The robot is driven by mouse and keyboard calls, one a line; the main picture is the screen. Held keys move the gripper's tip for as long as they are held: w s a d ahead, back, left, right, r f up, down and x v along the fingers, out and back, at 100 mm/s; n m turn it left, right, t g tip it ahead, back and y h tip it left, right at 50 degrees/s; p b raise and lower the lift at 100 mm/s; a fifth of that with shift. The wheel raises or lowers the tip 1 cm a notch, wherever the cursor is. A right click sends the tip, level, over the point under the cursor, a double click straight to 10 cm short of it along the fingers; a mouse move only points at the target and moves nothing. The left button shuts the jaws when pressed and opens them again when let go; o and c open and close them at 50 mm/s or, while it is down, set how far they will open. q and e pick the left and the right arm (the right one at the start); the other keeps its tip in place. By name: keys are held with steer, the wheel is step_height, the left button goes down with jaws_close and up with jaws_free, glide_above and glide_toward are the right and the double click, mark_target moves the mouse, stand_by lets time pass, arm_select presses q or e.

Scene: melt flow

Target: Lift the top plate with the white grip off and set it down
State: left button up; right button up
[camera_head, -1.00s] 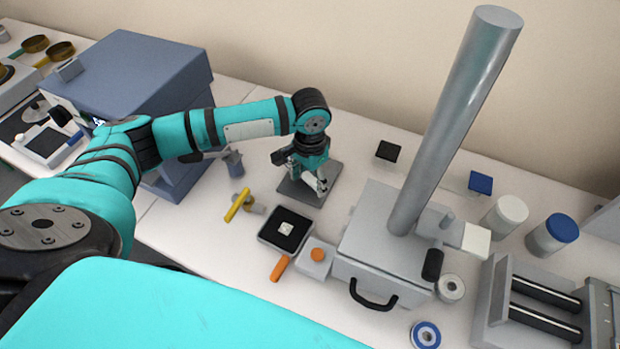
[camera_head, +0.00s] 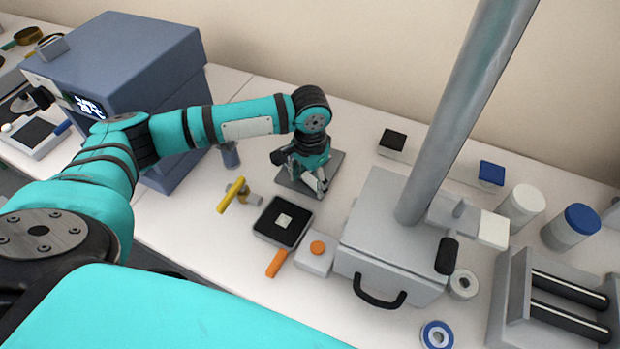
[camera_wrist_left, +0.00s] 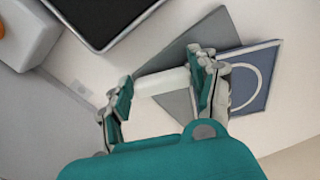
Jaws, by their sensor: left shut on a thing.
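My left gripper (camera_head: 321,184) is over a flat grey plate (camera_head: 294,183) on the bench. In the left wrist view its fingers (camera_wrist_left: 163,87) are closed on the white grip (camera_wrist_left: 165,81), which spans from one finger to the other. A grey plate (camera_wrist_left: 212,32) shows behind the grip. Whether the two plates touch cannot be told. My right gripper is not in view.
A black-topped tray (camera_head: 283,222) with an orange handle, a yellow-handled tool (camera_head: 231,195) and a box with an orange button (camera_head: 315,258) are nearby. A grey machine with a tall column (camera_head: 385,235) stands right. A blue-grey box (camera_head: 130,75) stands left.

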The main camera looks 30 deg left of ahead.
arm_select(q)
steer(key=o, duration=1.4)
steer(key=shift+r, duration=0.3)
step_height(320, 180, up, 12)
steer(key=shift+f, duration=0.25)
